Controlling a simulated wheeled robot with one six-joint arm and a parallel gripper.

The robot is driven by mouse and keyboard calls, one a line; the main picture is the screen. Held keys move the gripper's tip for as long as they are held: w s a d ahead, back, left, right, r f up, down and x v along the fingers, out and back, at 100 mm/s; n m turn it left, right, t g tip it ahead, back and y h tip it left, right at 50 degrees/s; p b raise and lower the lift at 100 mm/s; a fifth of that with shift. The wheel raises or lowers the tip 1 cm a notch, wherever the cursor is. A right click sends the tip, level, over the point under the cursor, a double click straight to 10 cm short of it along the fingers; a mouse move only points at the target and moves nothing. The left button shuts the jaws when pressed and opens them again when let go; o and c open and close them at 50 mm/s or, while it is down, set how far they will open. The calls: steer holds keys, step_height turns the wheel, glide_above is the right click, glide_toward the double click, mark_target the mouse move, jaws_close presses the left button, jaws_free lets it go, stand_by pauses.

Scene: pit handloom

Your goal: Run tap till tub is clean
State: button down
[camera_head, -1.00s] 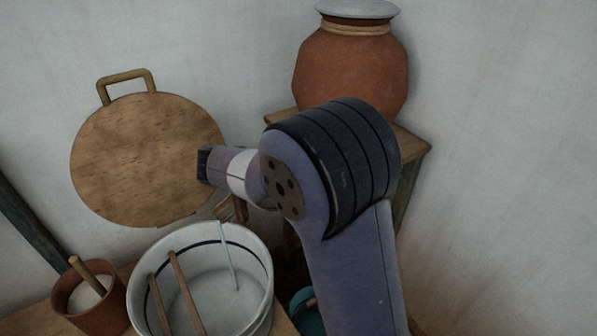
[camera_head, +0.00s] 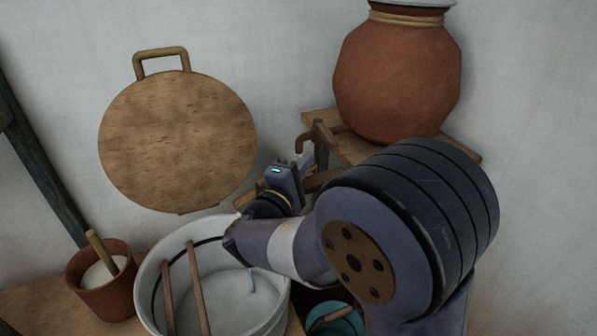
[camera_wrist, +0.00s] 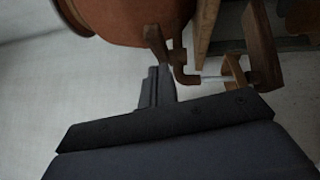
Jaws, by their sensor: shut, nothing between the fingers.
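The brown tap (camera_head: 318,134) juts from the base of the clay pot (camera_head: 395,80); it also shows in the wrist view (camera_wrist: 180,62). My gripper (camera_head: 300,163) is shut and empty beside the tap. In the wrist view its fingertips (camera_wrist: 156,70) are close to the tap handle; I cannot tell whether they touch. A thin pale streak, like water, leaves the spout (camera_wrist: 213,78). The white tub (camera_head: 152,277) stands at lower left, with cloudy grey-white contents and two wooden sticks across it. A short pale streak (camera_head: 251,281) shows inside; my arm hides part of the tub.
The pot stands on a wooden stand (camera_head: 350,149) against the wall. A round wooden board (camera_head: 178,140) leans behind the tub. A brown cup with a stick (camera_head: 107,293) stands left of the tub. A teal vessel (camera_head: 345,326) is low beside my arm.

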mark_target(325, 134)
steer(key=shift+x, duration=2.3)
steer(key=d+b, duration=0.2)
steer(key=b, duration=0.1)
steer(key=shift+f+b, duration=0.15)
steer(key=shift+b, duration=0.15)
steer(key=shift+d, duration=0.1)
